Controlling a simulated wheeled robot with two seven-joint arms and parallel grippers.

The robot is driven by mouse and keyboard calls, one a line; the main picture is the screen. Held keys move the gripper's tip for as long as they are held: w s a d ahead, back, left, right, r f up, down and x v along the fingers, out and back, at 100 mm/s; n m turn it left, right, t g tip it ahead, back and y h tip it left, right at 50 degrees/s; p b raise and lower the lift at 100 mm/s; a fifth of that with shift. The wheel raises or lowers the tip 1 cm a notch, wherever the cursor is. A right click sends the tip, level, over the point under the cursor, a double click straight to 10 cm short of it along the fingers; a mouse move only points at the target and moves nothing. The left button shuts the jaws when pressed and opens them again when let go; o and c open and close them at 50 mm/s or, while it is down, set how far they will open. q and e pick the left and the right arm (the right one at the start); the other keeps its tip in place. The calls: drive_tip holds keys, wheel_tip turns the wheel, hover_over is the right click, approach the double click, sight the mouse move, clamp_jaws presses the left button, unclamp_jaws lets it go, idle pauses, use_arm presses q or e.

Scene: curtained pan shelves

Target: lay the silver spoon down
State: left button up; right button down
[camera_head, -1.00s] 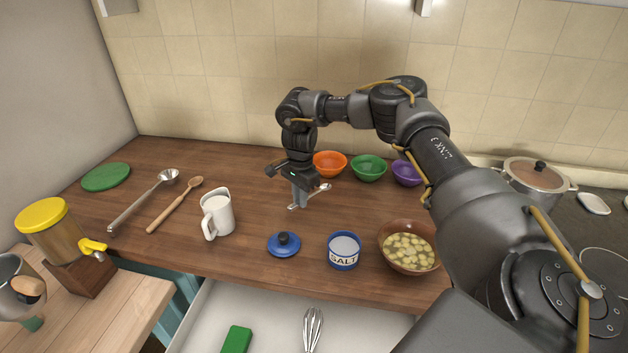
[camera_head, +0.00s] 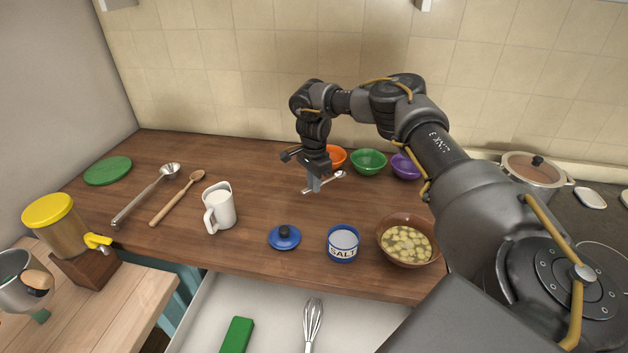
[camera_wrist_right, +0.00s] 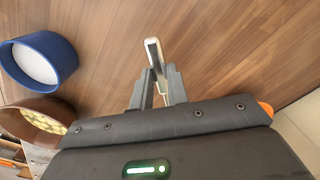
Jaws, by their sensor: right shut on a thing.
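The silver spoon (camera_head: 339,175) is in my right gripper (camera_head: 314,184), over the wooden counter in front of the coloured bowls. In the right wrist view the spoon (camera_wrist_right: 152,50) sticks out between the two fingers of the gripper (camera_wrist_right: 158,84), which are shut on it. The head view shows the spoon close to the counter top; I cannot tell whether it touches. My left gripper is not in view.
Orange (camera_head: 337,157), green (camera_head: 368,162) and purple (camera_head: 405,166) bowls stand behind the gripper. The salt jar (camera_head: 342,244), blue lid (camera_head: 285,237) and soup bowl (camera_head: 407,241) are in front. A white pitcher (camera_head: 219,207) stands left. The counter between pitcher and gripper is clear.

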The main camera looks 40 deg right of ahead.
sight(314, 206)
drive_tip(key=shift+f+b, duration=1.3)
drive_tip(key=shift+f, duration=1.85)
drive_tip(key=c, duration=1.7)
unclamp_jaws()
drive_tip(key=shift+o, duration=0.5)
drive_tip(key=o, duration=0.5)
wheel_tip(314, 206, up, 10)
drive_tip(key=shift+b, duration=1.2)
drive_tip(key=shift+s+r, duration=0.1)
drive_tip(key=shift+r, duration=0.3)
